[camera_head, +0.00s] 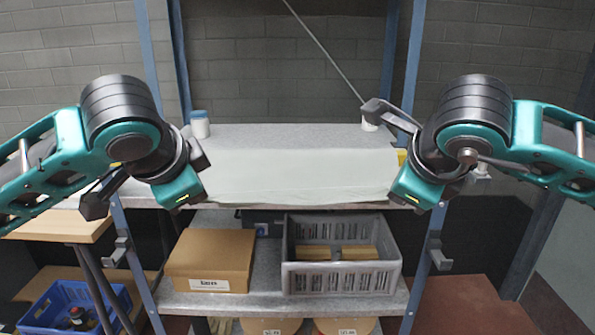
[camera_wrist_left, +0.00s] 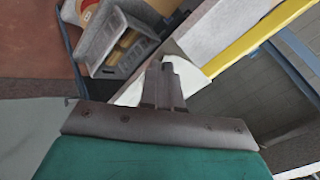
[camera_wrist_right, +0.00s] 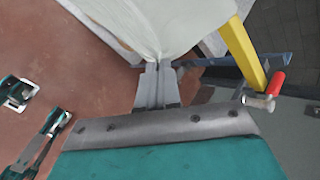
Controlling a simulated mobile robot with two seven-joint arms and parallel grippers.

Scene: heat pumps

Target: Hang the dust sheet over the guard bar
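The dust sheet (camera_head: 300,176) is pale and whitish. In the head view my wrists hide the fingertips. A yellow bar shows in the right wrist view (camera_wrist_right: 243,52) and left wrist view (camera_wrist_left: 265,35); whether it is the guard bar I cannot tell.
A cardboard box (camera_head: 212,258) and a grey crate (camera_head: 341,280) stand on the lower shelf. Blue uprights (camera_head: 410,70) flank the bench. A white-lidded jar (camera_head: 200,124) stands at the back left. A red-handled valve (camera_wrist_right: 276,83) is near my right gripper. A blue bin (camera_head: 75,305) is low left.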

